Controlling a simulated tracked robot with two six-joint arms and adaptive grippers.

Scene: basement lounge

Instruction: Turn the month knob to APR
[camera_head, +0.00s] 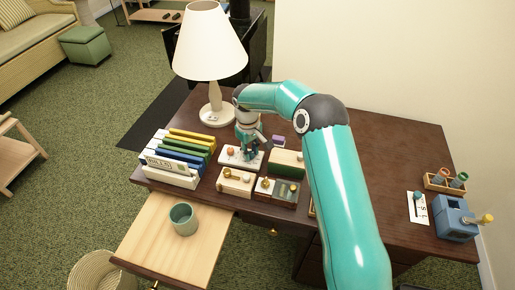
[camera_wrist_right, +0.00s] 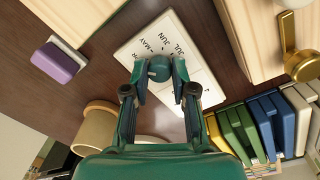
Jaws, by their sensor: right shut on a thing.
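My right gripper (camera_wrist_right: 157,72) is shut on the small blue-grey month knob (camera_wrist_right: 158,69), with a finger on each side of it. The knob sits on a white panel (camera_wrist_right: 188,32) printed with month names; JUL, JUN and MAY can be read, and part of another name shows beside MAY. The fingers hide part of the panel, and I cannot tell where the knob points. In the head view my right gripper (camera_head: 249,154) reaches down onto the white panel (camera_head: 228,159), hiding the knob. My left gripper is not in view.
A white lamp (camera_head: 212,45) stands behind the panel. A purple block (camera_wrist_right: 60,60) lies close by. An open drawer (camera_head: 150,235) holds a mug (camera_head: 183,219).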

